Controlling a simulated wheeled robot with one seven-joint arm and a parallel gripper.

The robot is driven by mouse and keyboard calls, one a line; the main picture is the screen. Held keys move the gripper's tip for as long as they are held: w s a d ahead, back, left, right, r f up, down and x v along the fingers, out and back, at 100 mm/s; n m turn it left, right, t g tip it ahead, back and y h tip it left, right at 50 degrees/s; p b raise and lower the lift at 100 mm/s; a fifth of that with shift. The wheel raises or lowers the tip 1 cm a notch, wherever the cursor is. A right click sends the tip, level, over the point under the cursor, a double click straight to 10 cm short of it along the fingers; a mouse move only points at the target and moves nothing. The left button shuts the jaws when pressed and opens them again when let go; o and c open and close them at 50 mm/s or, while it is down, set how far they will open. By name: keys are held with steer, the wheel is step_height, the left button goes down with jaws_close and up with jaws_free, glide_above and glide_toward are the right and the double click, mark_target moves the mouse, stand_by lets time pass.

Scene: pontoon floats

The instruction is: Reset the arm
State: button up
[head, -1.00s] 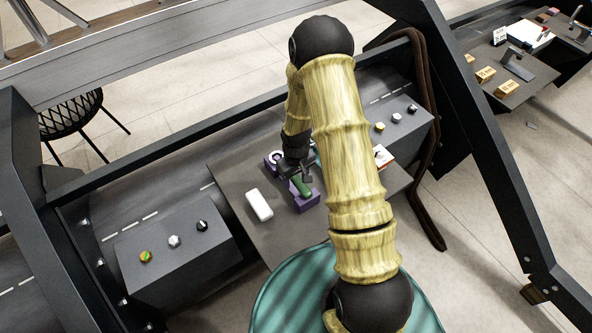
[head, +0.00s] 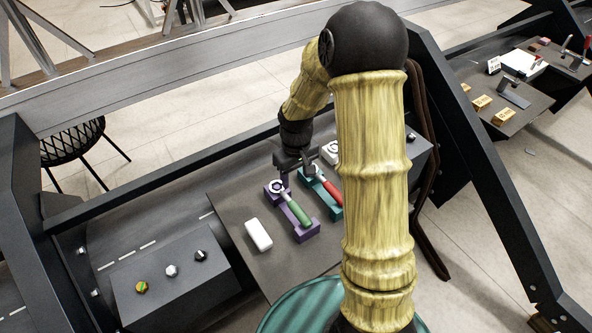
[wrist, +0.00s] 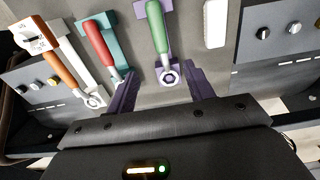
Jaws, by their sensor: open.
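My gripper (head: 296,163) is open and empty in the head view, raised above the far edge of the dark work table. In the wrist view its two purple-grey fingers (wrist: 162,90) stand apart, with the ring end of a green-handled tool showing between them. The green-handled tool (head: 297,212) lies in a purple holder (head: 309,234). Beside it a red-handled tool (head: 329,188) lies in a teal holder (head: 335,212). The wrist view also shows an orange-handled tool (wrist: 63,61) in a white holder. My arm hides part of the table in the head view.
A white block (head: 258,235) lies left of the purple holder. Dark panels with knobs (head: 171,271) flank the table on both sides. A black frame post (head: 487,170) rises on the right. The table (head: 235,210) is bare around the white block.

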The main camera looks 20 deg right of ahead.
steer(key=shift+r, duration=0.85)
steer(key=s+r+m+t+p, duration=0.2)
steer(key=s+r+m+p, duration=0.1)
steer(key=s+r, duration=0.7)
steer(key=s, duration=0.4)
steer(key=shift+s+r+m+t, duration=0.15)
steer(key=shift+m+t, duration=0.15)
